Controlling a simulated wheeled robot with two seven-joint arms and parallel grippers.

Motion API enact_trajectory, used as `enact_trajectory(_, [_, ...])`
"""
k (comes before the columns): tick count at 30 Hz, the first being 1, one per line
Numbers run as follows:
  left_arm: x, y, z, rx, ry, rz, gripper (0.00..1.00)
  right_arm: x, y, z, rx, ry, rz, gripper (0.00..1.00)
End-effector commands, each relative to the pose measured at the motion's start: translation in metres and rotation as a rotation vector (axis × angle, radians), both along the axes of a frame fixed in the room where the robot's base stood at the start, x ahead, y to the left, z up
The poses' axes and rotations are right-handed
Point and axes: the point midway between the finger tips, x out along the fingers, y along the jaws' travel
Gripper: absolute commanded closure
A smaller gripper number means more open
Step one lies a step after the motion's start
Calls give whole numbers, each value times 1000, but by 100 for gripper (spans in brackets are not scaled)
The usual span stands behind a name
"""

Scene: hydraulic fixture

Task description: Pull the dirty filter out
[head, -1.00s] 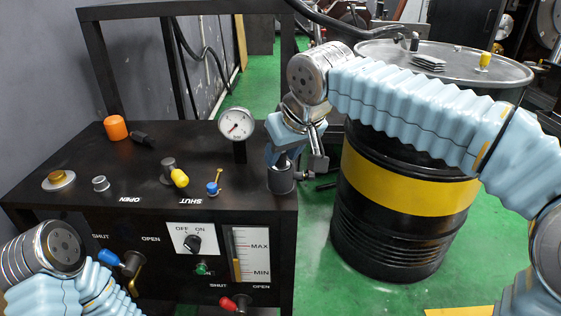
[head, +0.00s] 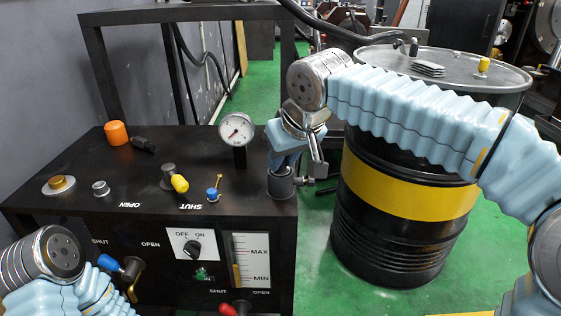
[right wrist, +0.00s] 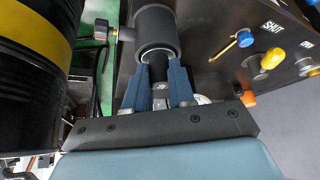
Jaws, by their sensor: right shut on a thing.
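My right gripper (head: 283,168) is above the dark round filter housing (head: 281,185) at the right end of the black fixture top. In the right wrist view its two blue fingers (right wrist: 158,78) are shut on the dark filter (right wrist: 159,68), gripping its narrow black upper part. The open mouth of the housing (right wrist: 157,28) is just beyond the fingertips. How much of the filter is still inside the housing cannot be told. In the head view the fingers and arm mostly hide the filter. My left arm shows at the lower left, but its gripper is out of view.
A pressure gauge (head: 236,130) stands just left of the housing. The black and yellow drum (head: 408,190) stands close on the right. The fixture top also holds an orange cap (head: 116,133), a yellow-handled valve (head: 180,184) and a small blue valve (head: 213,194).

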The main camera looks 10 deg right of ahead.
Motion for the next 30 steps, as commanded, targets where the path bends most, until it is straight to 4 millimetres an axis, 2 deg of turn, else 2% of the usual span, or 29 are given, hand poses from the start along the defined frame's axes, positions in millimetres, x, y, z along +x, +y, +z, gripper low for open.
enact_trajectory(15, [0,0,29,0,0,0,17,0,0,31,0,0,1,100])
enact_trajectory(30, [0,0,48,0,0,0,17,0,0,59,0,0,0,100])
